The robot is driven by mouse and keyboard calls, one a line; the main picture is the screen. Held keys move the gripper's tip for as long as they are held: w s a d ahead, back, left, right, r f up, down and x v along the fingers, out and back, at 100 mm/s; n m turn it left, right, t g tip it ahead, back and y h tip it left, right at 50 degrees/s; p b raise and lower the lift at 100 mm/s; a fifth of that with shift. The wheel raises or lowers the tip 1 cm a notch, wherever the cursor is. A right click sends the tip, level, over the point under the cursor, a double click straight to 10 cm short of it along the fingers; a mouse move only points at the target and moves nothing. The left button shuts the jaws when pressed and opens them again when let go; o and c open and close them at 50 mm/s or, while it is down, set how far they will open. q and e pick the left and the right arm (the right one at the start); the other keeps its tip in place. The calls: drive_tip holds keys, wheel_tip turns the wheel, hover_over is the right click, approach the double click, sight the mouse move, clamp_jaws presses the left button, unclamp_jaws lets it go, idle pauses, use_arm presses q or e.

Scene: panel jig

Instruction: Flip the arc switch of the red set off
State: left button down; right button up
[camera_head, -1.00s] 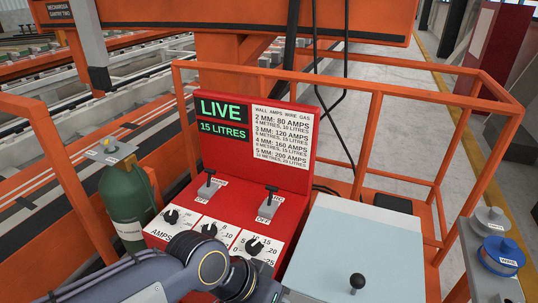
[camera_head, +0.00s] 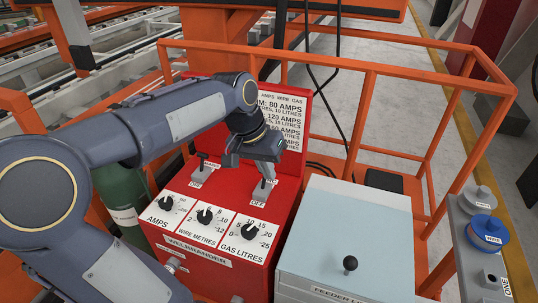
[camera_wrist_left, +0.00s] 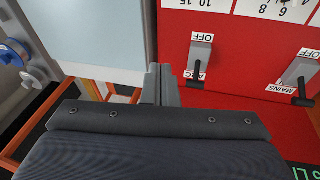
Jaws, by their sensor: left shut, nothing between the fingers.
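The red set (camera_head: 283,205) stands in the middle of the head view. Its arc switch (camera_head: 263,189) is a grey plate with a dark lever on the right of the top, with an OFF label at its near end. In the left wrist view, the arc switch lever (camera_wrist_left: 197,72) leans toward the ARC label, away from OFF. My left gripper (camera_head: 268,152) is shut and empty, low over the far end of the arc switch. In the left wrist view, its fingers (camera_wrist_left: 162,78) are just left of the switch; contact cannot be told. My right gripper is not in view.
The mains switch (camera_head: 203,173) sits left of the arc switch. Three dials line the sloped front. A pale blue feeder box (camera_head: 345,235) stands close on the right. The upright back panel (camera_head: 293,120) rises behind, partly hidden by my arm. An orange rail (camera_head: 440,85) surrounds the place.

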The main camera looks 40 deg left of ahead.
use_arm(q)
drive_tip(key=r+n+g+y+p, duration=0.1)
drive_tip(key=r+g+y, duration=0.1)
hover_over(264, 182)
drive_tip(key=w, duration=0.3)
drive_tip(key=shift+s+a+f, duration=0.1)
drive_tip(key=shift+a+f, duration=0.1)
drive_tip(key=shift+a, duration=0.25)
drive_tip(key=shift+f, duration=0.1)
drive_tip(key=f, duration=0.6)
drive_tip(key=f+p, duration=0.1)
drive_tip(key=f, duration=0.2)
drive_tip(key=shift+w+a+f, duration=0.1)
drive_tip(key=shift+w+f, duration=0.3)
